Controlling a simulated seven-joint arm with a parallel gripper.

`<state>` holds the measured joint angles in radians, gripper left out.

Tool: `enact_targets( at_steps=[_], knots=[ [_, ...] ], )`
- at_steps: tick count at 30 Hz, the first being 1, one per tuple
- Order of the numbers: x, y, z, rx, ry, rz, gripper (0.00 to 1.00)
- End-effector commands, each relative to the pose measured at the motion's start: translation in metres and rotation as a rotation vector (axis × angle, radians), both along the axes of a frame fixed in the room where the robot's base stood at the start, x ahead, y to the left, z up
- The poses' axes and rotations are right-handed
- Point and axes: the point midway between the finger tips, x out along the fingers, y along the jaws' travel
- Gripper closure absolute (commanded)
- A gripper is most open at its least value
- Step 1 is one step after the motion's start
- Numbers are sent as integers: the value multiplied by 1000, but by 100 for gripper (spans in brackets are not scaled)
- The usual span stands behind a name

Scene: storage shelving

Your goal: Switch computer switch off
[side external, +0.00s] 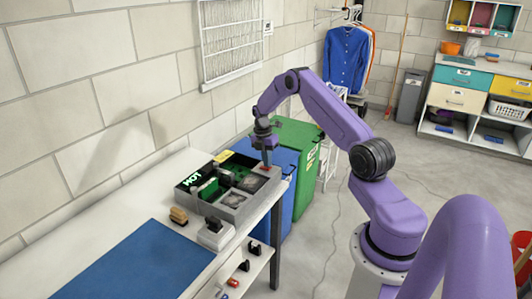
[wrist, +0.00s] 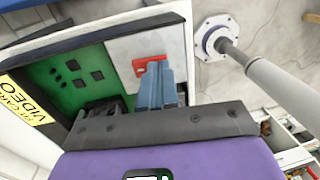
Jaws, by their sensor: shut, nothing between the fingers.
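The open computer case (side external: 236,213) is a dark grey tray on the white bench, with green circuit boards inside. In the wrist view, the red computer switch (wrist: 139,65) sits on a pale panel beside a green board (wrist: 72,80). A small red spot shows below my gripper (side external: 266,163) at the case's far right corner. My gripper (wrist: 157,70) is shut and empty, its blue-grey fingertips over or against the red switch, hiding part of it. I cannot tell whether they touch it or which position the switch is in.
A blue mat (side external: 140,262), a brown brush-like object (side external: 179,216) and a white device with a dark top (side external: 215,234) are on the bench near the case. Blue (side external: 285,205) and green (side external: 302,133) bins stand beyond it. A yellow video card label (wrist: 22,98) lies beside the board.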

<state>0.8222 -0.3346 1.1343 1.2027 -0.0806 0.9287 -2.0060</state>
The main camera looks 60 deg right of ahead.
Motion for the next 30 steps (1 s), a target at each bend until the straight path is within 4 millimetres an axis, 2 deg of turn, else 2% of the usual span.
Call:
enact_targets(
  at_steps=[16,30],
  knots=[
    [-2,0,-6,1,-17,1,100],
    [-12,0,-18,3,-199,-2,100]
  ],
)
